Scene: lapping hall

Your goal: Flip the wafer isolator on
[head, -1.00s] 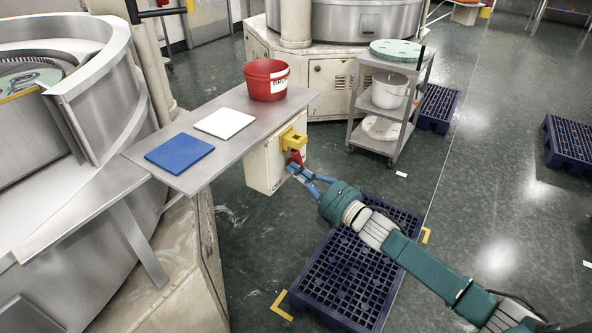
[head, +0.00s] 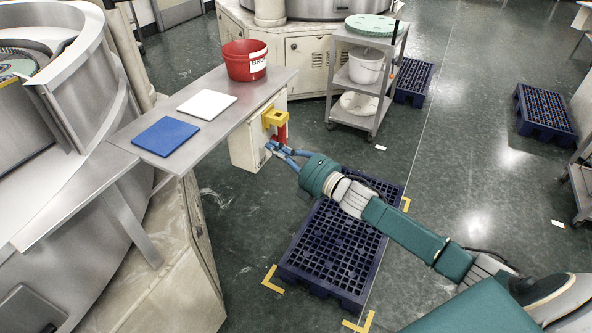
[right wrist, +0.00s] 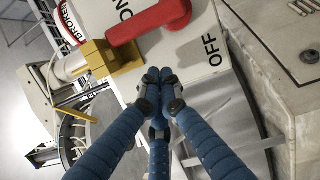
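The wafer isolator (head: 247,150) is a pale box under the end of the steel shelf, with a yellow bracket (head: 273,118) and a red handle (head: 282,133). In the right wrist view the red handle (right wrist: 150,23) lies across the top of the box, beside the yellow bracket (right wrist: 108,60). The ON lettering (right wrist: 124,10) is just above the handle; the OFF lettering (right wrist: 212,49) is to its right. My right gripper (head: 272,148), with blue fingers, is just below the handle. In the wrist view its fingertips (right wrist: 160,76) meet with nothing visible between them. My left gripper is out of view.
A red bucket (head: 245,61), white board (head: 207,104) and blue board (head: 165,137) sit on the steel shelf (head: 215,125). A dark blue pallet (head: 335,245) lies on the floor below my right arm. A cart (head: 366,92) stands behind.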

